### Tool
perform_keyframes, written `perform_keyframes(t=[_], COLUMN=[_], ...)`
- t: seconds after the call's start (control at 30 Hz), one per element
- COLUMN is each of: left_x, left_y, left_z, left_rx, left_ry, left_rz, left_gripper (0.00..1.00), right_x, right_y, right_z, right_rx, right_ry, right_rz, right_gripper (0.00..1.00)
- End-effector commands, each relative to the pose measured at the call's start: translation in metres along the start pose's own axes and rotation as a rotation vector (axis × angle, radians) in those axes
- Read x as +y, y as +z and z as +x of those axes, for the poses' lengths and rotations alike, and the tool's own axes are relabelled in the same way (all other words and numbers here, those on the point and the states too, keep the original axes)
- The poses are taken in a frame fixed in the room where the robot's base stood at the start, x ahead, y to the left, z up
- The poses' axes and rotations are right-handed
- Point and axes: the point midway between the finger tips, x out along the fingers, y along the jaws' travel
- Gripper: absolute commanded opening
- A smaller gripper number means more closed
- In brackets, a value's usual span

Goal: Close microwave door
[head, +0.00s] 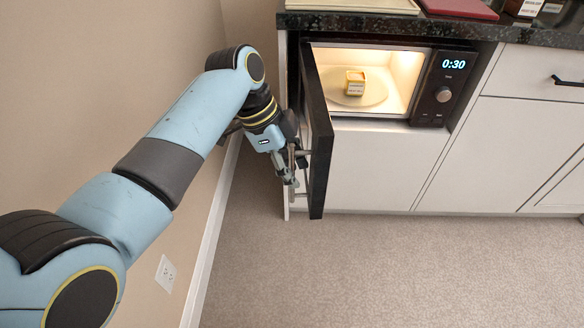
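The microwave (440,75) sits in a nook under the counter, lit inside. Its display reads 0:30. The black microwave door (318,135) stands wide open, swung out toward me on the left side. A small yellow and white box (355,84) stands on the round turntable plate (372,94) inside. My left gripper (290,178) is at the outer, left side of the door, close to it, with its fingers pointing down. I cannot tell whether it touches the door or how far its fingers are apart. My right gripper is out of view.
A dark stone counter (470,30) above holds a red book (458,8), a pale board (355,4) and jars. A wall (130,60) runs close along the left. White cabinets (490,150) fill the right. The carpet (400,270) in front is clear.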

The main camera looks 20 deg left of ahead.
Motion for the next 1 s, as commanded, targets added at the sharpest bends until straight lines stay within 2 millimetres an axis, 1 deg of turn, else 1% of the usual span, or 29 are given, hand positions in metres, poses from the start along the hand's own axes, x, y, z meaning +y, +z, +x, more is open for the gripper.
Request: perform_keyframes(t=[0.13, 0.17, 0.4, 0.43, 0.83, 1.0], left_x=[-0.0001, -0.0001, 0.0000, 0.0000, 0.0002, 0.0014], left_y=[-0.0003, -0.0003, -0.0002, -0.0002, -0.0001, -0.0009], left_z=[-0.0005, -0.0005, -0.0005, -0.0006, -0.0006, -0.0016], left_rx=[0.000, 0.000, 0.000, 0.000, 0.000, 0.000], left_ry=[0.000, 0.000, 0.000, 0.000, 0.000, -0.006], left_rz=[0.000, 0.000, 0.000, 0.000, -0.001, -0.018], left_gripper=[0.34, 0.33, 0.02, 0.00, 0.00, 0.00], right_x=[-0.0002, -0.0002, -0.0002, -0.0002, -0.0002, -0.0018], right_y=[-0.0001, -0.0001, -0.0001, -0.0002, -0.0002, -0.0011], right_z=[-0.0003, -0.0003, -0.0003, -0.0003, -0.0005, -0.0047], right_rx=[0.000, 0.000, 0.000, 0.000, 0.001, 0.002], right_ry=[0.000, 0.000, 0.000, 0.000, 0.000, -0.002], right_rz=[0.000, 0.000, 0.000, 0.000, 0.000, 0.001], right_gripper=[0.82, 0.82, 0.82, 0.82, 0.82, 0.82])
